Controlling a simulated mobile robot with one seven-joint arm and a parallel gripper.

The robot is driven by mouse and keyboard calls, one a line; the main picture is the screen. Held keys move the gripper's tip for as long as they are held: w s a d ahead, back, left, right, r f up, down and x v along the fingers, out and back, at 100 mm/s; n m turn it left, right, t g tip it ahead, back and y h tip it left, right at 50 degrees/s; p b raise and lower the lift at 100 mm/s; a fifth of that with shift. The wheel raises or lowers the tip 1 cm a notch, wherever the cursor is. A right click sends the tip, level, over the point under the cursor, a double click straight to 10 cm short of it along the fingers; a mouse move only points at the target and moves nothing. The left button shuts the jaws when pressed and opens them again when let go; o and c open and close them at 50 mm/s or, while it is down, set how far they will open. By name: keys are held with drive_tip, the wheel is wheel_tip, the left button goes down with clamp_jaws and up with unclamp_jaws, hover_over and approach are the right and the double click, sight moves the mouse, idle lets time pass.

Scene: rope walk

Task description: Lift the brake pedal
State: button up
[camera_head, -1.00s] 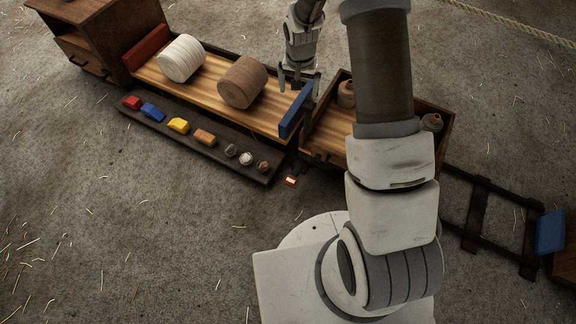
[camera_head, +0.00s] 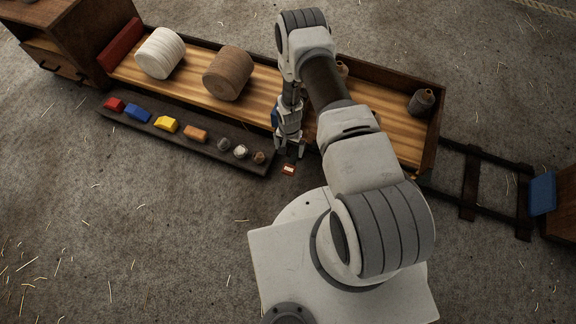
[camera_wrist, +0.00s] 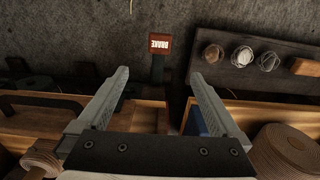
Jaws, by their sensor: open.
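The brake pedal (camera_wrist: 160,46) is a small red-brown plate lettered BRAKE on a dark lever. In the wrist view it lies at the upper middle, beyond my fingertips and between their lines. In the head view the pedal (camera_head: 289,169) shows low at the cart's near side, by the right end of the dark shelf. My gripper (camera_wrist: 158,75) is open and empty, pointing down toward the pedal. In the head view my gripper (camera_head: 290,152) is just above and behind the pedal; whether it touches cannot be told.
A dark shelf (camera_head: 225,158) with coloured blocks and several small knots runs left of the pedal. The wooden cart bed (camera_head: 195,88) holds a white spool (camera_head: 160,53) and a brown spool (camera_head: 228,74). A dark jug (camera_head: 421,102) stands right. Rails (camera_head: 470,185) lead right. The near floor is open.

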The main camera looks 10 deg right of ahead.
sight(289, 169)
wheel_tip(289, 169, down, 17)
drive_tip(key=b, duration=0.7)
drive_tip(key=shift+f, duration=0.1)
drive_tip(key=shift+c, duration=0.2)
clamp_jaws()
